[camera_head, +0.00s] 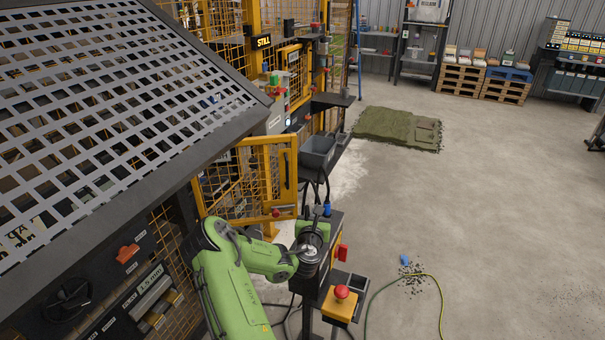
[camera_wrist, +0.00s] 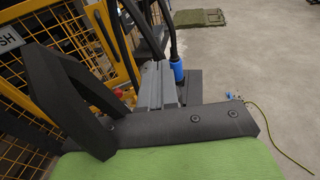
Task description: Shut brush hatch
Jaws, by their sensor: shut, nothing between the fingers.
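The brush hatch (camera_head: 265,182) is a yellow-framed mesh door with a dark upright handle (camera_head: 285,170). It stands swung out from the yellow mesh cage in the head view. In the wrist view, part of a yellow frame with a dark bar (camera_wrist: 103,30) crosses the upper left, beside a sign ending in "SH". My green arm hides the area below the hatch in the head view.
A dark stand with a red emergency button (camera_head: 341,292) is close to my wrist. A blue connector (camera_wrist: 177,68) on a dark cable hangs near my fingers. A hose (camera_head: 420,275) lies on the open floor at right.

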